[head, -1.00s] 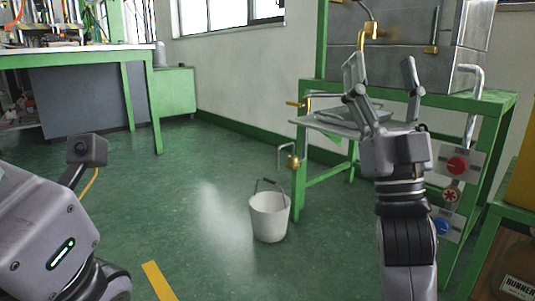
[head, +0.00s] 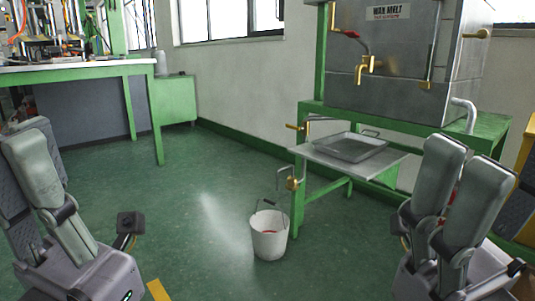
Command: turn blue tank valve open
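No blue valve shows clearly now; the low right part of the green stand, where a red and a blue knob showed before, is mostly covered by my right gripper. The steel wax melt tank (head: 390,60) stands on the stand, with a brass tap (head: 364,68) and a red-handled lever (head: 347,33). My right gripper (head: 468,157) is at lower right, in front of the stand, empty, its two fingers pointing up with a narrow gap. My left gripper (head: 22,150) is at the left edge, partly cut off, apparently open and empty, far from the tank.
A white bucket (head: 269,243) with something red inside stands on the floor, left of the stand. A metal tray (head: 350,147) sits on the stand's low shelf (head: 390,167). A workbench (head: 70,66) is at back left. The middle floor is clear.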

